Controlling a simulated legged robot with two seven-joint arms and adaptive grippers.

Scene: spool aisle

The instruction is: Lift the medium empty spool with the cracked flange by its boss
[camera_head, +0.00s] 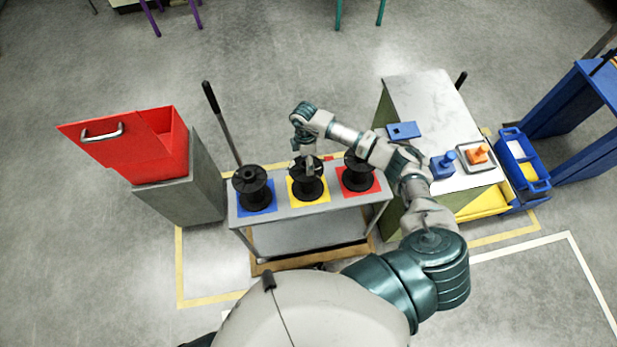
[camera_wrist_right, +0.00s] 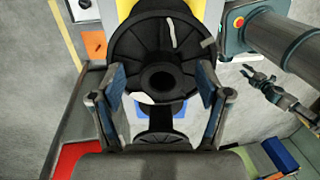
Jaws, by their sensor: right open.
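Three black spools stand on a grey cart, on blue, yellow and red squares. The middle spool (camera_head: 308,188) is on the yellow square, and my right gripper (camera_head: 308,160) is over it, pointing down. In the right wrist view this spool's flange (camera_wrist_right: 145,40) fills the upper middle, with pale marks on its top and a pale patch at its lower rim. Its round boss (camera_wrist_right: 160,78) lies between the open fingers of my right gripper (camera_wrist_right: 162,84), with a gap on both sides.
The left spool (camera_head: 252,189) and right spool (camera_head: 358,174) flank the middle one closely on the cart (camera_head: 310,240). A red bin (camera_head: 150,145) stands left, by a dark upright handle (camera_head: 222,122). A white-topped table (camera_head: 425,100) and blue tray (camera_head: 520,160) stand right.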

